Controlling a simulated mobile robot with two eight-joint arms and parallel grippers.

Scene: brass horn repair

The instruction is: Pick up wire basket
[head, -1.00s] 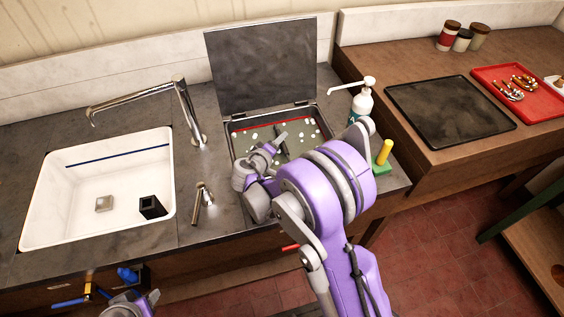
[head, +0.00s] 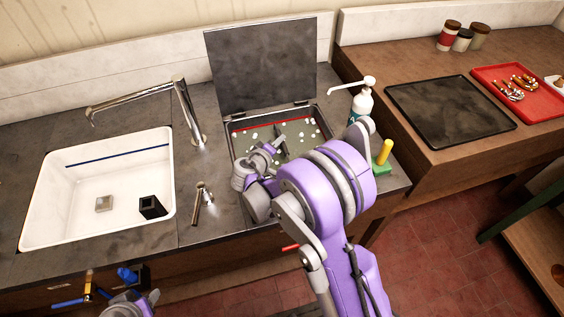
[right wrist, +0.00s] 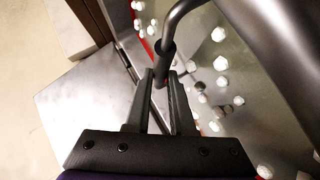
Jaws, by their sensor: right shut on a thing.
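An open tank (head: 238,124) with a raised dark lid is set in the counter, holding greenish liquid with white bits floating on it. A dark upright handle (head: 282,143) stands in it; the right wrist view shows a bent grey rod with a dark sleeve (right wrist: 165,50). I take this for the wire basket's handle; no basket mesh can be made out. My right gripper (right wrist: 162,78) is shut on the handle's sleeved end; it is also over the tank in the head view (head: 274,147). My left gripper (head: 150,299) is partly in view at the bottom, its jaws unclear.
A white sink (head: 100,180) with a tap lies left of the tank. The raised lid (head: 262,65) stands behind it. A soap bottle (head: 362,103) and a green-and-yellow item (head: 383,155) stand to its right. A black mat (head: 450,110) and red tray (head: 535,105) lie farther right.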

